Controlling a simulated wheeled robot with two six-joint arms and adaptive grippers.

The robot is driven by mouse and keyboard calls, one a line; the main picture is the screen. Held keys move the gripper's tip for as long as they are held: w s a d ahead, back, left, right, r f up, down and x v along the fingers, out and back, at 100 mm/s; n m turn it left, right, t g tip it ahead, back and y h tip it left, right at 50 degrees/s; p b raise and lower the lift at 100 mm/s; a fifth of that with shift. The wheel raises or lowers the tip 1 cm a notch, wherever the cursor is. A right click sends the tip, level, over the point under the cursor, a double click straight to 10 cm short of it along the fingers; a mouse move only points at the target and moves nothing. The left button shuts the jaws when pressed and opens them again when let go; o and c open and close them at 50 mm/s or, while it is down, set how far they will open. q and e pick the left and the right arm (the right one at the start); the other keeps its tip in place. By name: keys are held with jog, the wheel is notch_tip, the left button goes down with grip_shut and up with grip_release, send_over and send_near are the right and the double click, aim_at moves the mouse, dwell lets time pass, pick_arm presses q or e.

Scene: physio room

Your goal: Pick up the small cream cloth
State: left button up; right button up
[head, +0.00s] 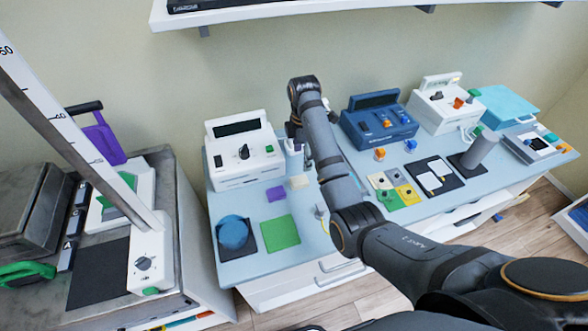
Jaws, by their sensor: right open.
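The small cream cloth (299,183) lies flat on the pale blue bench top (262,262), to the right of a small purple cloth (276,194) and above a larger green cloth (281,232). My right arm crosses the middle of the head view, and its gripper (292,147) hangs just beyond the cloth, beside the white device. The gripper is open; its fingertips are small and partly hidden by the arm. It does not visibly touch the cloth. My left gripper is not in view.
A white device (242,155) stands at the back left of the bench, with a blue round object (233,232) in front. A blue device (377,122) stands right of my arm, with coloured pads (408,194) before it. A grey cart (185,240) borders the left side.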

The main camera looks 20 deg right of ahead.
aim_at(300, 180)
jog(key=f+b, duration=0.1)
jog(key=b, duration=0.1)
jog(key=s+f+b, duration=0.1)
jog(key=shift+s+a+f+b, duration=0.1)
jog(key=shift+s+f+b, duration=0.15)
jog(key=shift+f+b, duration=0.15)
jog(key=shift+w+a+f+b, duration=0.1)
jog(key=shift+w+f+b, duration=0.1)
jog(key=shift+f+b, duration=0.3)
jog(key=shift+w+f+b, duration=0.15)
jog(key=shift+f+b, duration=0.25)
jog(key=shift+f, duration=0.15)
jog(key=shift+s, duration=0.1)
jog(key=shift+s+f+b, duration=0.1)
jog(key=shift+f+b, duration=0.3)
jog(key=shift+b, duration=0.1)
jog(key=f, duration=0.4)
jog(key=shift+a, duration=0.2)
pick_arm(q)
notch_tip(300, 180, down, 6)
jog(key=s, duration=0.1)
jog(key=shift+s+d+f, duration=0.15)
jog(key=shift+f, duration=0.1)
pick_arm(e)
jog(key=shift+r, duration=0.1)
jog(key=shift+c, duration=0.4)
jog(key=c, duration=1)
